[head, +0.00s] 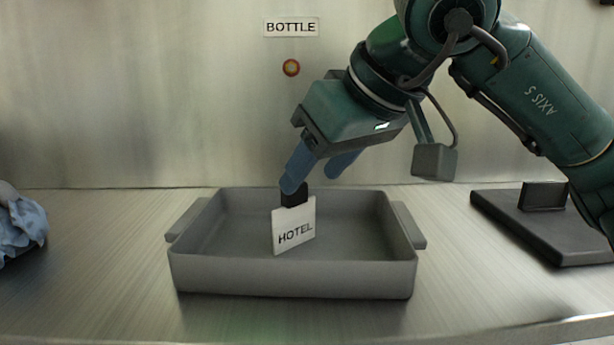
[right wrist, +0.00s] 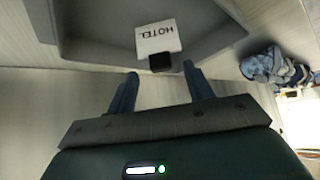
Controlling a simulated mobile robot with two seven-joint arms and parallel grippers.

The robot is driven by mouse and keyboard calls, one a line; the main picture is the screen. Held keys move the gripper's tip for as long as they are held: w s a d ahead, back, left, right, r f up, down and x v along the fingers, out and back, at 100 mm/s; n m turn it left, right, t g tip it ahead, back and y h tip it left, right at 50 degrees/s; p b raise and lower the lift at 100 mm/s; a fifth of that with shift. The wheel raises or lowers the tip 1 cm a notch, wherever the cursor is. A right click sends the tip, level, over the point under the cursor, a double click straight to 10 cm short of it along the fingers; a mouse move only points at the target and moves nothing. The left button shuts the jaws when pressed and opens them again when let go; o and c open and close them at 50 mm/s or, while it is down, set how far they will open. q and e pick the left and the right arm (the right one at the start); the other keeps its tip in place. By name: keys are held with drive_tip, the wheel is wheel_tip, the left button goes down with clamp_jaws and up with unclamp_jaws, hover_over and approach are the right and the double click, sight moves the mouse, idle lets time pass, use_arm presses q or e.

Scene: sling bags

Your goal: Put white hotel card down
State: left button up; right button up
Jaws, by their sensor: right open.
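The white hotel card (head: 293,228) reads HOTEL and has a black block (head: 295,194) at its top. It is inside the grey tray (head: 292,277), slightly tilted; its lower edge looks near the tray floor, but I cannot tell the contact. My right gripper (head: 316,175) is above the tray with its blue fingers spread. One fingertip overlaps the block in the head view. In the right wrist view, the card (right wrist: 158,38) and block lie just beyond the open fingertips (right wrist: 160,70), with nothing visibly clamped. My left gripper is out of view.
A black stand (head: 545,226) sits on the metal counter at the right. Blue crumpled cloth (head: 22,228) is at the left edge. The counter beside the tray is clear.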

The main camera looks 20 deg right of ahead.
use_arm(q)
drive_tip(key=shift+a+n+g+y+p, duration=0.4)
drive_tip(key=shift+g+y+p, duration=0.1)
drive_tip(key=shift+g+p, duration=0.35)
use_arm(e)
drive_tip(key=v, duration=0.8)
drive_tip(key=shift+r, duration=0.1)
